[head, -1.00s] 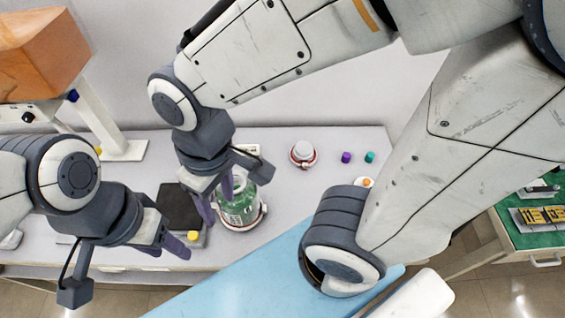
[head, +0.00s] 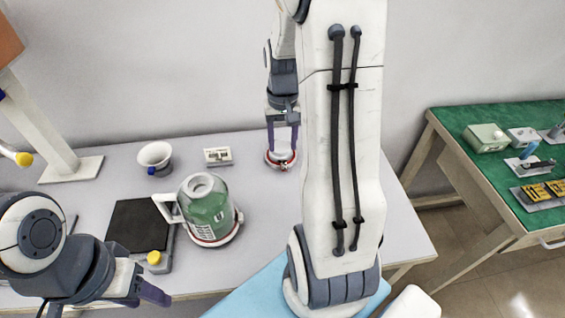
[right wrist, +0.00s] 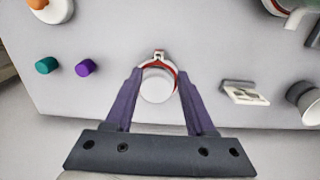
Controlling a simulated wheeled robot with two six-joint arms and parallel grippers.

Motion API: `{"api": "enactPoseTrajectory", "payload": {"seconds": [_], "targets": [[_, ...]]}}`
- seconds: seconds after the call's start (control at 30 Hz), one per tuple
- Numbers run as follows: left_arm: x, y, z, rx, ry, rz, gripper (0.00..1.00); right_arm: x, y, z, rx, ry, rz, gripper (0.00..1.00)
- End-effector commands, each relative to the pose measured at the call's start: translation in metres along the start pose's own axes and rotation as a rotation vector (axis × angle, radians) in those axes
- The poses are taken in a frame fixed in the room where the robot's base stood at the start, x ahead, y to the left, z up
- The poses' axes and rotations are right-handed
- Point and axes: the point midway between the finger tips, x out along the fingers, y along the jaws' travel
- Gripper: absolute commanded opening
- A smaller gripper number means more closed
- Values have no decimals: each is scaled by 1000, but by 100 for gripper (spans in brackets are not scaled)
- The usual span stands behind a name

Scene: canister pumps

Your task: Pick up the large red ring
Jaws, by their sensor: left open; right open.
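A red ring (head: 275,164) with a white band and a small tab lies around the foot of a white round piece on the grey table. It also shows in the right wrist view (right wrist: 176,75). My right gripper (head: 283,150) is open and points down, one finger on each side of the white piece; no clear grip shows. Another red-and-white ring (head: 236,230) is around the base of a green canister (head: 207,210) with a white handle. I cannot tell for sure which ring is larger. My left gripper (head: 150,290) is open and empty at the front left.
A white cup (head: 155,157) and a small switch box (head: 218,156) stand behind the canister. A black plate device (head: 140,226) is left of it. Purple (right wrist: 86,67) and teal (right wrist: 47,65) caps lie near the ring. A green-topped bench (head: 470,130) is at right.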

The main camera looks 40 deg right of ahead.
Motion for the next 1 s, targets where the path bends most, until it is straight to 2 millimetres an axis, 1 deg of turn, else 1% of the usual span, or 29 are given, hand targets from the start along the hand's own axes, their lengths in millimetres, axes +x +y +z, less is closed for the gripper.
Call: {"api": "enactPoseTrajectory", "payload": {"seconds": [0.03, 0.27, 0.4, 0.5, 0.63, 0.83, 0.87, 0.9, 0.97, 1.0], "targets": [[1, 0, 0, 0, 0, 0, 50, 7, 0, 1, -1, -3, 0, 55], [3, 0, 0, 0, 0, 0, 50, 26, 0, 0, -2, -3, 0, 55], [4, 0, 0, 0, 0, 0, 50, 48, 2, 0, -2, -4, 0, 55], [6, 0, 0, 0, 0, 0, 50, 61, 2, 0, -3, -4, 0, 55], [6, 0, 0, 0, 0, 0, 50, 67, 2, -1, -3, 0, 0, 55], [6, 0, 0, 0, 0, 0, 50, 67, 2, -1, -2, 1, 0, 55], [6, 0, 0, 0, 0, 0, 50, 67, 2, -1, -2, 1, 0, 44], [6, 0, 0, 0, 0, 0, 50, 67, 2, -1, -2, 1, 0, 28], [6, 0, 0, 0, 0, 0, 50, 67, 2, -1, -2, 1, 0, 5], [6, 0, 0, 0, 0, 0, 50, 67, 2, -1, -2, 1, 0, 0]]}}
